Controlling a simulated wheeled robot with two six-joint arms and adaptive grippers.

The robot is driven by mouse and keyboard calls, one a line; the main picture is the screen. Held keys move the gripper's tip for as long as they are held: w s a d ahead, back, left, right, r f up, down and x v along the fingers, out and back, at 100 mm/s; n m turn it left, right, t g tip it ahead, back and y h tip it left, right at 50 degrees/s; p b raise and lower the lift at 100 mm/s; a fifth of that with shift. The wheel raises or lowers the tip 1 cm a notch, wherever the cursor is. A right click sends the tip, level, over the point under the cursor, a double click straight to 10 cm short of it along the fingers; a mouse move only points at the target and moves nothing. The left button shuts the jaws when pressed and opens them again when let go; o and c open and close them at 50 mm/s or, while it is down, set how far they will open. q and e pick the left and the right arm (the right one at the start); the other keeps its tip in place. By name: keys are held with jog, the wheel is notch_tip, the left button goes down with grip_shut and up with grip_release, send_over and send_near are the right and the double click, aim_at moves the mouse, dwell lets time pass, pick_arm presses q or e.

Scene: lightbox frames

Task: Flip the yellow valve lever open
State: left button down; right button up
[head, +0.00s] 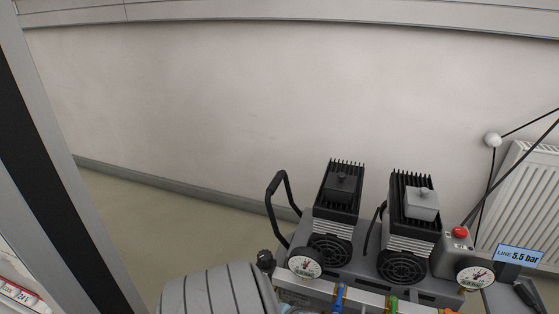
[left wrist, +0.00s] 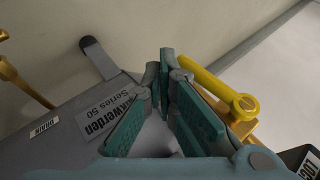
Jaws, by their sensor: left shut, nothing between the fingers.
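The yellow valve lever (left wrist: 215,84) shows in the left wrist view as a flat bar with a round pivot end at the lower right. It slants up and left from the pivot, close beside the right finger of my left gripper. My left gripper (left wrist: 160,72) has teal fingers, shut with nothing between them. I cannot tell whether the right finger touches the lever. Brass-coloured valve parts lie partly hidden behind that finger. In the head view I cannot make out the yellow lever. My right gripper is not in view.
A twin-motor compressor (head: 365,246) stands against the wall, with gauges (head: 305,267), a blue lever (head: 339,297), a green lever (head: 393,304) and a red button (head: 460,232). A radiator (head: 528,200) is at the right. A labelled grey body (left wrist: 75,130) lies left of the fingers.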

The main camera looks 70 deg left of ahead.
pick_arm(q)
jog(key=v, duration=0.7)
jog(key=shift+d+r, duration=0.2)
dwell(0.5)
